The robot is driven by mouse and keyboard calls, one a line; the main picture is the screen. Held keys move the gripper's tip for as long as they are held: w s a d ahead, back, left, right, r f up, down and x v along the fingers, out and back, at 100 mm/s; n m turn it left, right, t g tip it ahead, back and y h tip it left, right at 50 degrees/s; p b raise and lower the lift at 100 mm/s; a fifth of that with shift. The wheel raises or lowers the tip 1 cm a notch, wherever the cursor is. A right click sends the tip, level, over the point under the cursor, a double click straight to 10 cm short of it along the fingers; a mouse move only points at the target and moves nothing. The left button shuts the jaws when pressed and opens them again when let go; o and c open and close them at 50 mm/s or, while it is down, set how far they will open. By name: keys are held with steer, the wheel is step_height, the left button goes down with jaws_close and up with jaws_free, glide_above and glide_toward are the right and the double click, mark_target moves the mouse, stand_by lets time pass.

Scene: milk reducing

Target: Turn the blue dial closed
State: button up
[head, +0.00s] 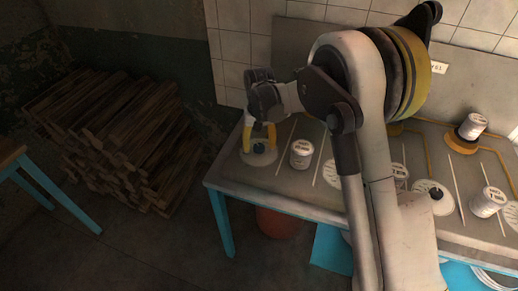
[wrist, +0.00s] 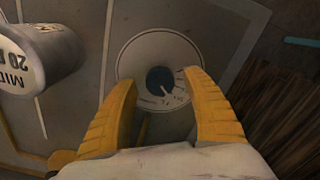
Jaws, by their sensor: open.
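The blue dial (wrist: 160,80) is a small dark blue knob in the middle of a round pale plate (wrist: 133,55) with markings. In the head view the dial (head: 259,148) sits at the left end of the table. My gripper (wrist: 163,88) has two yellow fingers, open, one on each side of the dial. It also shows in the head view (head: 258,140), pointing down over the plate. Whether a finger touches the dial I cannot tell.
A white labelled canister (head: 301,154) stands just right of the plate, also in the wrist view (wrist: 40,55). More canisters (head: 488,202) and a second dial plate (head: 433,193) are farther right. A wood pile (head: 130,135) lies left of the table, with a floor gap between.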

steer(key=shift+f, duration=0.2)
steer(key=shift+c, duration=0.5)
steer(key=c, duration=1.1)
steer(key=shift+c, duration=0.2)
steer(key=shift+m, duration=0.4)
steer(key=m, duration=0.4)
steer(key=shift+m+p, duration=0.3)
steer(key=shift+p, duration=0.05)
steer(key=m, duration=0.4)
steer(key=shift+m, duration=0.3)
